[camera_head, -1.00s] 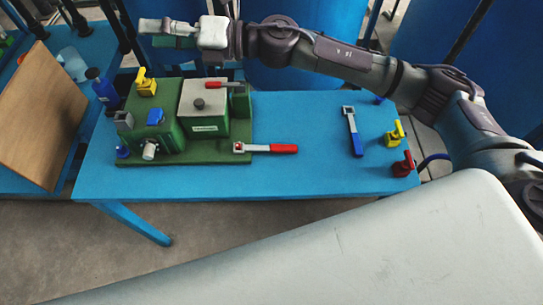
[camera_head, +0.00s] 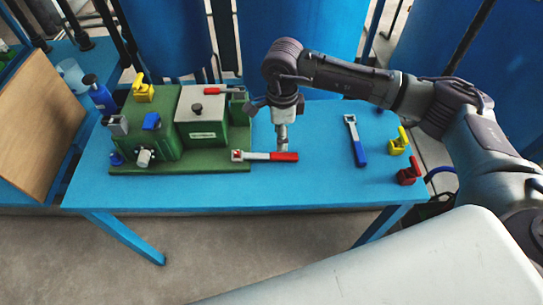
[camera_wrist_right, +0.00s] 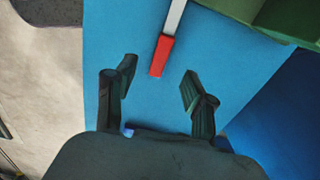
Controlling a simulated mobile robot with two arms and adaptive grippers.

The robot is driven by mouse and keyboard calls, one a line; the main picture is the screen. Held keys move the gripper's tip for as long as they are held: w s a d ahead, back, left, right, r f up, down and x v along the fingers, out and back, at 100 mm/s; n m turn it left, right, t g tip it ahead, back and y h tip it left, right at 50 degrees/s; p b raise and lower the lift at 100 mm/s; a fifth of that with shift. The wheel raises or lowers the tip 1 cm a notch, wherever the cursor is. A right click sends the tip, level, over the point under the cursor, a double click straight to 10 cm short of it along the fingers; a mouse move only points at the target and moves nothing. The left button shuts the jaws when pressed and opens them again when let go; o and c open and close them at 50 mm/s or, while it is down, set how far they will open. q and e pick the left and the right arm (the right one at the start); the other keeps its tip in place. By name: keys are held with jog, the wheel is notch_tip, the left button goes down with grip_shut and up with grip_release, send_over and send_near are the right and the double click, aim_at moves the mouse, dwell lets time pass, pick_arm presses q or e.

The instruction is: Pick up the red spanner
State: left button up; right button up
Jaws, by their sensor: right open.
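The red spanner (camera_head: 284,157) has a red handle and a metal head. Its head lies at the right edge of the green base, and its handle sticks out to the right over the blue table. My right gripper (camera_head: 283,143) points down just behind the handle in the head view. In the right wrist view my open gripper (camera_wrist_right: 159,74) is empty, and the red handle (camera_wrist_right: 162,55) ends between and just ahead of its fingers. I cannot tell the exact height gap. My left gripper is not in view.
The green autoclave base (camera_head: 190,166) stands on the left of the blue table (camera_head: 220,193). A blue spanner (camera_head: 356,145), a yellow clamp-like piece (camera_head: 399,142) and a red one (camera_head: 409,171) are on the right. The table's front strip is clear.

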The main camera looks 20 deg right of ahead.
aim_at(278, 155)
jog(key=f, duration=0.9)
jog(key=shift+w+a+f+p, duration=0.1)
jog(key=shift+w+a+p, duration=0.05)
jog(key=shift+w+p, duration=0.2)
jog(key=shift+s, duration=0.1)
jog(key=shift+c, duration=0.2)
grip_shut()
